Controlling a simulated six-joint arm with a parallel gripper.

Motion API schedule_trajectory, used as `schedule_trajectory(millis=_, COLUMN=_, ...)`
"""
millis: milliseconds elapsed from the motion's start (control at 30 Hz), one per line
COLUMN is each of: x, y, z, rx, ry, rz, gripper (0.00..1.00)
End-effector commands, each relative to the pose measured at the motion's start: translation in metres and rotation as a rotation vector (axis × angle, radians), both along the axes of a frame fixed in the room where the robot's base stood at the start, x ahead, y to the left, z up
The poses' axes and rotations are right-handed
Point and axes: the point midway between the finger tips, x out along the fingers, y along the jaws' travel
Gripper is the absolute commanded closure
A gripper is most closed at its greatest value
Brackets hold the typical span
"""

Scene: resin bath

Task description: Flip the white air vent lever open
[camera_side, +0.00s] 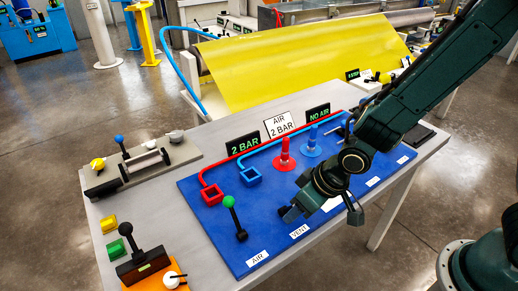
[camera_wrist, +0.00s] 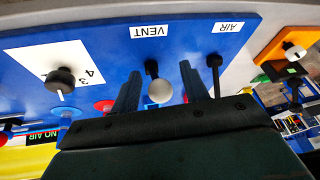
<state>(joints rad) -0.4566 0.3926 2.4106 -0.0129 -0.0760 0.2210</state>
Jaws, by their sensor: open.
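The white vent lever shows in the wrist view as a white ball knob (camera_wrist: 160,92) on a short black stem, below the VENT label (camera_wrist: 149,30). In the side view the lever is hidden by my gripper. My gripper (camera_wrist: 160,74) is open, with one finger on each side of the white knob. Whether either finger touches it I cannot tell. In the side view my gripper (camera_side: 322,211) is low over the blue panel (camera_side: 215,232), by the VENT label (camera_side: 299,231).
The green-knobbed lever (camera_side: 229,202) stands left of my gripper, by the AIR label (camera_side: 257,258); its black rod (camera_wrist: 215,80) is close to one finger. A black dial knob (camera_wrist: 62,78) is on the other side. Red (camera_side: 284,157) and blue (camera_side: 312,144) fittings stand behind.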

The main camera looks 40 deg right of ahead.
Motion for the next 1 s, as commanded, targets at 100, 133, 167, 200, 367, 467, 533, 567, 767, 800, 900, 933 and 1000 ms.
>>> schedule_trajectory(millis=100, x=0.0, y=0.0, z=0.001, rx=0.0, ry=-0.002, rz=-0.002, gripper=0.55)
schedule_trajectory(millis=133, x=0.0, y=0.0, z=0.002, rx=0.0, ry=-0.003, rz=-0.002, gripper=0.55)
schedule_trajectory(millis=167, x=0.0, y=-0.001, z=0.003, rx=0.0, ry=-0.003, rz=-0.002, gripper=0.55)
schedule_trajectory(millis=200, x=0.0, y=-0.001, z=0.004, rx=0.0, ry=-0.003, rz=-0.002, gripper=0.55)
schedule_trajectory(millis=367, x=-0.003, y=-0.002, z=0.012, rx=0.0, ry=-0.004, rz=-0.002, gripper=0.55)
schedule_trajectory(millis=467, x=-0.005, y=-0.004, z=0.019, rx=0.001, ry=-0.006, rz=-0.002, gripper=0.55)
schedule_trajectory(millis=533, x=-0.008, y=-0.005, z=0.024, rx=0.001, ry=-0.005, rz=-0.002, gripper=0.55)
schedule_trajectory(millis=567, x=-0.009, y=-0.005, z=0.027, rx=0.002, ry=-0.006, rz=-0.002, gripper=0.55)
schedule_trajectory(millis=767, x=-0.016, y=-0.009, z=0.045, rx=0.002, ry=-0.005, rz=-0.001, gripper=0.55)
schedule_trajectory(millis=800, x=-0.018, y=-0.01, z=0.048, rx=0.001, ry=-0.004, rz=-0.001, gripper=0.55)
schedule_trajectory(millis=900, x=-0.021, y=-0.012, z=0.058, rx=0.001, ry=-0.005, rz=-0.001, gripper=0.55)
schedule_trajectory(millis=933, x=-0.022, y=-0.012, z=0.061, rx=0.001, ry=-0.004, rz=0.0, gripper=0.55)
schedule_trajectory(millis=1000, x=-0.025, y=-0.014, z=0.067, rx=0.001, ry=-0.004, rz=0.0, gripper=0.55)
